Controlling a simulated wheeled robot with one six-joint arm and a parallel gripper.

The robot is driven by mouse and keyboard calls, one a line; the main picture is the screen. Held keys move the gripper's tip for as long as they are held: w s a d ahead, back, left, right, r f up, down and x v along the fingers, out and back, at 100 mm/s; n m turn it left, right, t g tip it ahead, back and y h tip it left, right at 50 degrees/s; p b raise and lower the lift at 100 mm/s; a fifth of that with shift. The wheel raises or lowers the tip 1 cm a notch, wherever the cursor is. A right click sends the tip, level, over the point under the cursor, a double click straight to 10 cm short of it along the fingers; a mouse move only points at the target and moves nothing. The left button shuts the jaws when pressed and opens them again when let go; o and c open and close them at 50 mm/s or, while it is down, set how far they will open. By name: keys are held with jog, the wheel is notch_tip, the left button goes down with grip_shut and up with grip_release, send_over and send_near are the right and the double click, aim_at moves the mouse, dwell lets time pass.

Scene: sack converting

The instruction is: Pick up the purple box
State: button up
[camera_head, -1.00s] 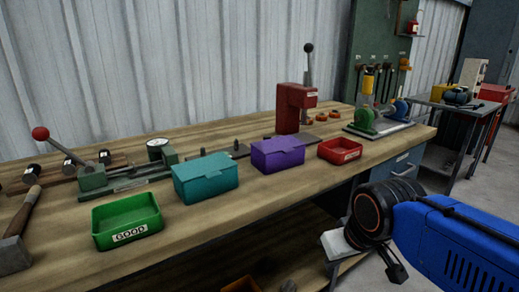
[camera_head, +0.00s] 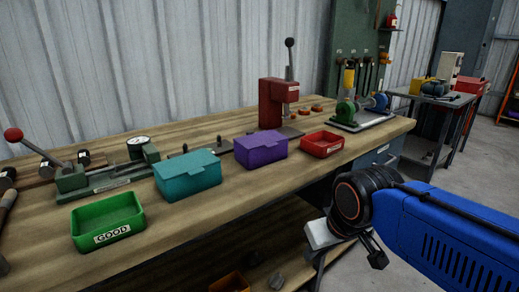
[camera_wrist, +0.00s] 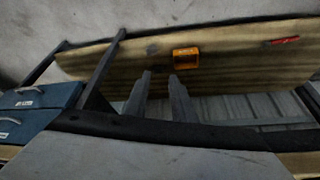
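The purple box (camera_head: 261,150) stands closed on the wooden workbench in the head view, between a teal box (camera_head: 188,176) and a red tray (camera_head: 322,144). The purple box does not show in the wrist view.
A green tray marked GOOD (camera_head: 108,220) sits at the bench's front left. A red press (camera_head: 277,103) stands behind the purple box. An orange bin (camera_wrist: 186,57) lies on the lower shelf (camera_wrist: 228,55). Blue drawers (camera_wrist: 40,110) show at the wrist view's left.

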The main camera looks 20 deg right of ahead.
jog(key=o, duration=1.5)
jog(key=w+r, duration=0.1)
jog(key=r, duration=0.1)
jog(key=w+r+m, duration=0.1)
jog(key=w+r, duration=0.1)
jog(key=w+r+m, duration=0.1)
jog(key=r, duration=0.1)
jog(key=shift+w+a+r+g, duration=0.15)
jog(key=shift+r+g, duration=0.1)
jog(key=shift+g, duration=0.05)
jog(key=o, duration=0.3)
jog(key=w+r+m, duration=0.1)
jog(key=w+r, duration=0.1)
jog(key=w+r+m, duration=0.1)
jog(key=r, duration=0.2)
jog(key=w+r+g, duration=0.1)
jog(key=w+r, duration=0.1)
jog(key=r, duration=0.1)
jog(key=shift+w+a+m, duration=0.15)
jog(key=shift+w+m, duration=0.2)
jog(key=shift+m, duration=0.05)
notch_tip(320, 180, up, 19)
jog(key=m+g, duration=0.3)
jog(key=m, duration=0.7)
send_over(263, 139)
notch_tip(263, 139, down, 17)
